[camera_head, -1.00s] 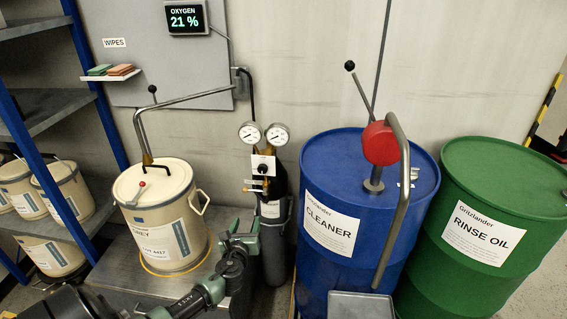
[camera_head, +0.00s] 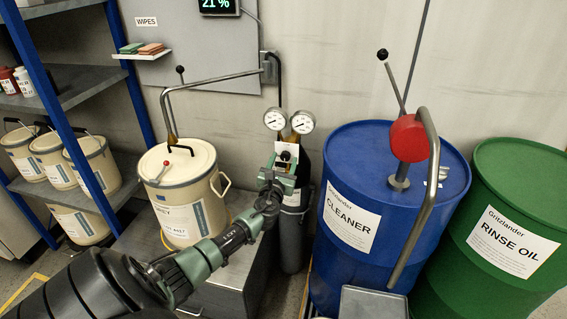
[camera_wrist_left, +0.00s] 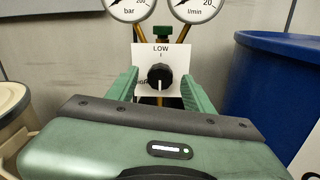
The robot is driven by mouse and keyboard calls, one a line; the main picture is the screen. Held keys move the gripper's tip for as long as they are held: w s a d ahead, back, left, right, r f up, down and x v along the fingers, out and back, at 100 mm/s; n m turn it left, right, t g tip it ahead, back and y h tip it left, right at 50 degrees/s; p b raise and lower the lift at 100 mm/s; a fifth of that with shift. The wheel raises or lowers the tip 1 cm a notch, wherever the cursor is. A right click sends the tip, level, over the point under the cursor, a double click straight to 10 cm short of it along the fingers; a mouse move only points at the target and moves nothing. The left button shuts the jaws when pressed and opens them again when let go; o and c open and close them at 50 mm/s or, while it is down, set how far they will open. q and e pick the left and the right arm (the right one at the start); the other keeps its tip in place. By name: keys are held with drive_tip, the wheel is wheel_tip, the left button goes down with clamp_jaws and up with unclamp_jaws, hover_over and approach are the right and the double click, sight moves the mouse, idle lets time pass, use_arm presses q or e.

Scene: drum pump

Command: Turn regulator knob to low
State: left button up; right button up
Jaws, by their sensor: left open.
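The regulator knob (camera_wrist_left: 159,76) is a black round knob on a white plate (camera_wrist_left: 176,57) marked LOW at the top. In the left wrist view it sits between the two green fingers of my open left gripper (camera_wrist_left: 160,88), with a gap on each side. In the head view my left gripper (camera_head: 283,165) is in front of the regulator, and the knob (camera_head: 286,156) shows just above it. The lower part of the plate's lettering is hidden. My right gripper is not in view.
Two gauges (camera_head: 288,121) sit above the knob on a dark gas cylinder (camera_head: 303,167). A cream bucket (camera_head: 184,205) stands left of it. A blue drum (camera_head: 345,265) with a pump and a green drum (camera_head: 480,235) stand right.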

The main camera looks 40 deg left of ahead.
use_arm(q)
clamp_jaws()
